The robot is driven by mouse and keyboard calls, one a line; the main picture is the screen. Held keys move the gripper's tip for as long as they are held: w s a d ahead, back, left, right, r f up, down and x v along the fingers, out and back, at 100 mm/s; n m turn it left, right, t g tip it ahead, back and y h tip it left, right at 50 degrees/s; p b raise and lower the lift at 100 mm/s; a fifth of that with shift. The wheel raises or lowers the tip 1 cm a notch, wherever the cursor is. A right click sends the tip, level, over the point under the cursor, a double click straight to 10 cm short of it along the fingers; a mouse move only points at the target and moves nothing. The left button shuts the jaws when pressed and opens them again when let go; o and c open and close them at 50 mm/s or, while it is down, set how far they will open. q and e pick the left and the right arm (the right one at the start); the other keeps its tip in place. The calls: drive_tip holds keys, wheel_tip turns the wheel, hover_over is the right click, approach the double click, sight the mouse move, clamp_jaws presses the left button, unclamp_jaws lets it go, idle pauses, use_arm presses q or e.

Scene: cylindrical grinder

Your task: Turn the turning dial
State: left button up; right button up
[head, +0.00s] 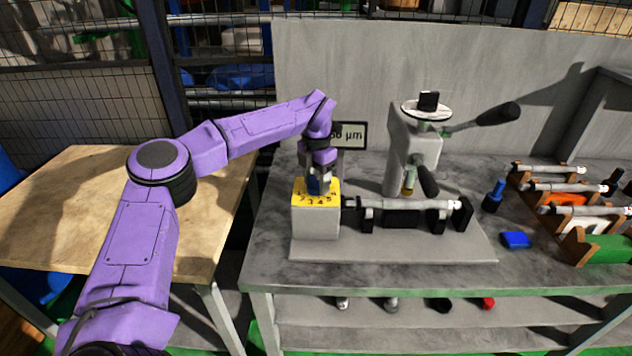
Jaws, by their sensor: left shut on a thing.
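My left gripper (317,176) points down over the box and is shut on the dial. Its fingers hide part of the knob. I cannot read which number the dial points at. A display (351,135) behind the gripper shows a value in µm, partly covered by my wrist. My right gripper is not in view.
A shaft (405,204) lies between supports right of the box. A grey column with a black-handled lever (497,114) stands behind it. Racks with shafts (555,187), a blue block (515,240) and a blue peg (494,196) are at the right. A wooden table (80,210) stands left.

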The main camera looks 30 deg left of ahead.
sight(317, 177)
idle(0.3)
use_arm(q)
drive_tip(key=o, duration=1)
drive_tip(key=shift+w, duration=0.1)
wheel_tip(317, 177, up, 11)
drive_tip(key=shift+f, duration=0.2)
